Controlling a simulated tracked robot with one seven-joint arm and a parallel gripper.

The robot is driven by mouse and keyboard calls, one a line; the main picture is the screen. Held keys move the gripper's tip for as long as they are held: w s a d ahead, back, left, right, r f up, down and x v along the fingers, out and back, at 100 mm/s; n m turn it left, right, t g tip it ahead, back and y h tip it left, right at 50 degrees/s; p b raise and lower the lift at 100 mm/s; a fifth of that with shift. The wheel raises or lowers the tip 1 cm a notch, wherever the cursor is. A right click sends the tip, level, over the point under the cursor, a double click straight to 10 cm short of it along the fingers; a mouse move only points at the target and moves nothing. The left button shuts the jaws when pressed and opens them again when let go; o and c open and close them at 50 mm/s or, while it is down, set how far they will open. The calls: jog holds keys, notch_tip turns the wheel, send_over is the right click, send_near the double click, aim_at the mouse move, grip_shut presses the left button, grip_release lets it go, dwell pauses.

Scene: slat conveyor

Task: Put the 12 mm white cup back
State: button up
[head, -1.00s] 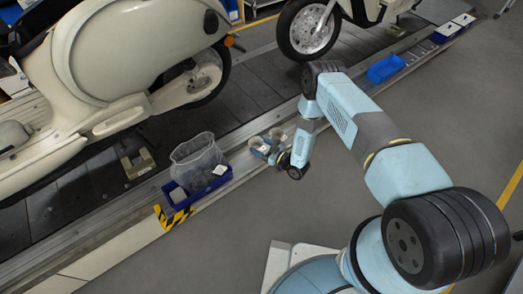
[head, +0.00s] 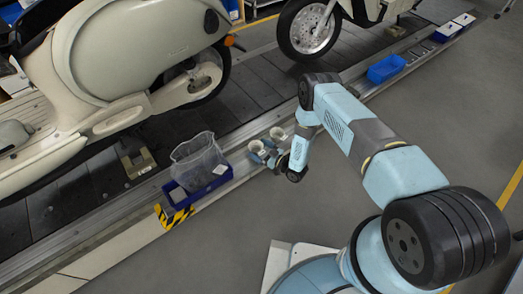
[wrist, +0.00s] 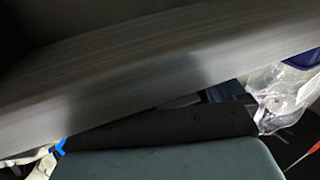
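Two small pale cups show in the head view beside the end of my arm, at the conveyor's near edge: a left cup (head: 257,147) and a right cup (head: 277,133). Each has a light label too small to read, so I cannot tell which is the 12 mm one. My gripper (head: 271,157) is just below and between them, at the edge. Its fingers are small and partly lost against the cups, so I cannot tell whether it is open or touches either cup. The wrist view shows no cup clearly.
A blue bin (head: 181,196) with a clear bag (head: 199,160) stands left of the cups; the bag also shows in the wrist view (wrist: 283,92). A brighter blue bin (head: 386,69) is farther right. A cream scooter (head: 130,60) stands on the slats. The grey floor in front is clear.

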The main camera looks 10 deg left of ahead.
jog(key=shift+r, duration=0.1)
jog(key=v, duration=1.2)
